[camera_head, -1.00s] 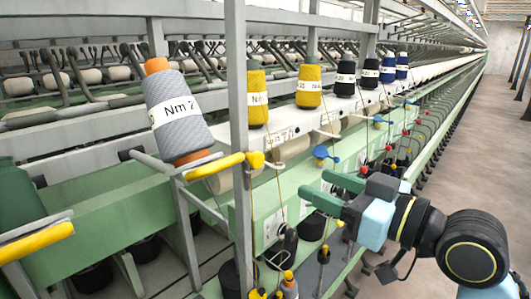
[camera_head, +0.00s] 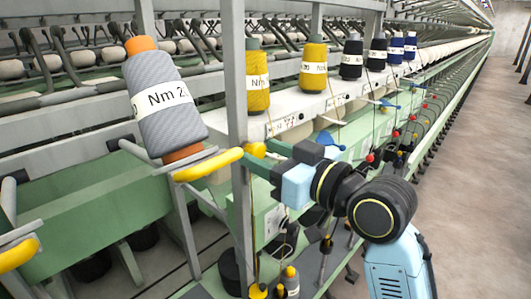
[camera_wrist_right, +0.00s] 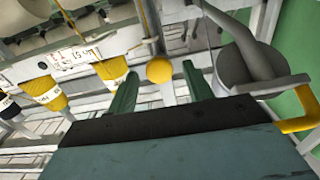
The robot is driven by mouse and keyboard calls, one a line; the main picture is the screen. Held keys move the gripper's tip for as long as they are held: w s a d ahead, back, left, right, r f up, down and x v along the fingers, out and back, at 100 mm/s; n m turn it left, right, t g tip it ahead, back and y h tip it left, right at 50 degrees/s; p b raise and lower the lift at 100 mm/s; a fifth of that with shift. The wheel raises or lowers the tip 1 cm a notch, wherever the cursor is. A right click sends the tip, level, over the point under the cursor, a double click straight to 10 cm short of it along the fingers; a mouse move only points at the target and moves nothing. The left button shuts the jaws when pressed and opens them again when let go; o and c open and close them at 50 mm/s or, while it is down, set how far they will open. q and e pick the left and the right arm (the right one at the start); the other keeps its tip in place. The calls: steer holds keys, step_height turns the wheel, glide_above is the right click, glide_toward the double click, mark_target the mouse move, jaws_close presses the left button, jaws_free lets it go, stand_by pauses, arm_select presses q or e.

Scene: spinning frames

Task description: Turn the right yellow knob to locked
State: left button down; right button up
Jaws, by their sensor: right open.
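The yellow ball-shaped knob (camera_head: 254,150) sits by the grey upright post, just right of the tip of a yellow bar handle (camera_head: 208,165). My right gripper (camera_head: 263,158) reaches it from the right with its green fingers open. In the right wrist view the knob (camera_wrist_right: 159,69) shows in the gap between the two open fingertips (camera_wrist_right: 159,78), with room on each side. I cannot tell how deep it lies between them. The bar handle (camera_wrist_right: 298,124) is at the right there, outside the fingers. My left gripper is not in view.
A grey post (camera_head: 237,80) stands close left of the gripper. A large grey-yarn spool (camera_head: 165,105) leans behind the handle. Yellow spools (camera_head: 257,80) stand behind. Another yellow handle (camera_head: 18,254) is at the lower left. The floor (camera_head: 475,170) at right is clear.

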steer(key=c, duration=0.9)
steer(key=shift+c, duration=0.2)
steer(key=shift+m, duration=0.3)
steer(key=m, duration=0.3)
steer(key=shift+m, duration=0.3)
steer(key=m, duration=0.4)
steer(key=shift+d+m, duration=0.1)
steer(key=shift+m, duration=0.2)
steer(key=m, duration=0.4)
steer(key=shift+w+m, duration=0.1)
steer(key=shift+m, duration=0.2)
steer(key=shift+f+m, duration=0.1)
steer(key=shift+m, duration=2.1)
